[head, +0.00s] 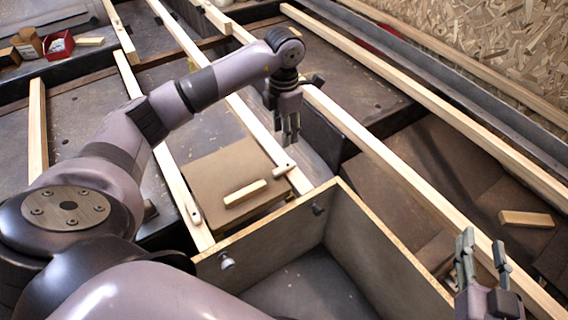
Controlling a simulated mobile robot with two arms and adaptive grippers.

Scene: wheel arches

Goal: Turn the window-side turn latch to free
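A flat brown panel (222,165) with a wooden bar handle (245,193) lies between two pale battens. One small wooden turn latch (284,169) sits at the panel's right edge, lying across the batten with one end towards the panel. I cannot tell which one is window-side. My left gripper (290,140) points down above the right-hand latch, apart from it, its fingers close together; whether it is shut is unclear. My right gripper (483,247) is open and empty at the lower right.
An open wooden box (338,232) with knobs stands in front of the panel. Long battens (385,160) run across the dark floor. A loose wood block (527,219) lies at the right. A red bin (58,45) and small boxes stand at far left.

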